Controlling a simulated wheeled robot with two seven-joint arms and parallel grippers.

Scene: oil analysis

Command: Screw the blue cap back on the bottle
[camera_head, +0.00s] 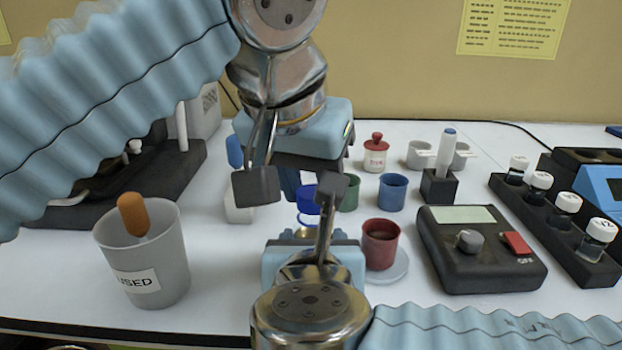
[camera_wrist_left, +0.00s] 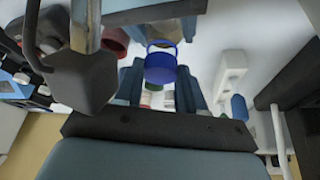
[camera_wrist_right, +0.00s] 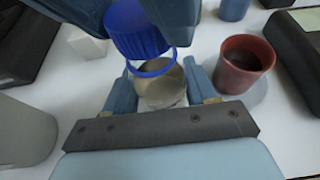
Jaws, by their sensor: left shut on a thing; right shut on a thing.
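The blue cap (camera_head: 308,200) is held between the blue fingers of my left gripper (camera_head: 306,188), which reaches down from above. In the left wrist view the cap (camera_wrist_left: 160,67) sits between the fingertips. My right gripper (camera_wrist_right: 163,88) is shut around the bottle (camera_wrist_right: 163,92), which has a clear glass body and a blue ring at its neck. In the right wrist view the cap (camera_wrist_right: 137,30) is right over the bottle mouth, slightly up and left of the ring. I cannot tell if they touch. The bottle is mostly hidden in the head view.
A red cup (camera_head: 380,247) on a pale saucer stands close right of my right gripper. A grey USED cup (camera_head: 172,250) is at left. A black meter (camera_head: 480,268) and a vial rack (camera_head: 550,215) are at right. Blue and green cups stand behind.

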